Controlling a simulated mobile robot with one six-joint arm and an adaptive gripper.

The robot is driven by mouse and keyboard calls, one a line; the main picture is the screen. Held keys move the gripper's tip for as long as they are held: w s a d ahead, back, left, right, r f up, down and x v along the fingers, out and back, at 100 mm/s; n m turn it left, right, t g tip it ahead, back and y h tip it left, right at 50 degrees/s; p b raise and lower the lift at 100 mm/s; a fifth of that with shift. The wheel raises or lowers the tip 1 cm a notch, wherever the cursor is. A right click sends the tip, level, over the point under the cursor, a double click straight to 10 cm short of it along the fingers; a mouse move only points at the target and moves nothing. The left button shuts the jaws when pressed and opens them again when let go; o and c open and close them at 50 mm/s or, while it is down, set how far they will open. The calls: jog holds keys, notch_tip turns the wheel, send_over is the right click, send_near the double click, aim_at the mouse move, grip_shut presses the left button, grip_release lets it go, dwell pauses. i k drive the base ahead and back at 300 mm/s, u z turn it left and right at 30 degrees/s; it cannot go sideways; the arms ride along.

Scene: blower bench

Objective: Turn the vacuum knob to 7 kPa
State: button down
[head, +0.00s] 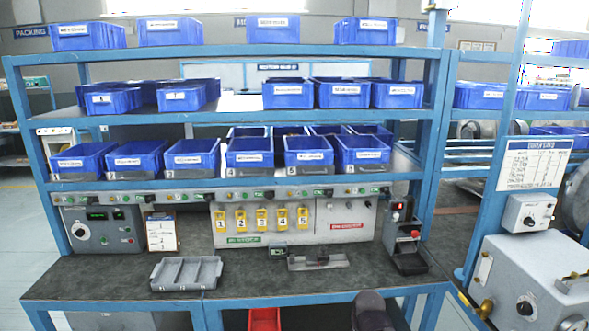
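Several knobs show, and no label reading vacuum is legible at this size. A grey blower housing (500,268) stands at the lower right, with a round dark-and-silver knob (526,307) on its front. A small white control box (528,212) with a round dial is fixed to the blue post above it. A grey control panel (100,229) at the left of the bench has a dark knob (80,231), a green display and small buttons. No knob's setting or kPa reading can be made out. My gripper cannot be identified in this view.
A blue-framed bench (120,290) holds a grey tray (187,273), a metal fixture (318,261) and a black-and-red device (405,240). Blue bins fill the shelves above. A dark rounded shape (372,312) at the bottom is unclear. Open floor shows at the left.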

aim_at(524, 308)
jog(key=z, duration=1.4)
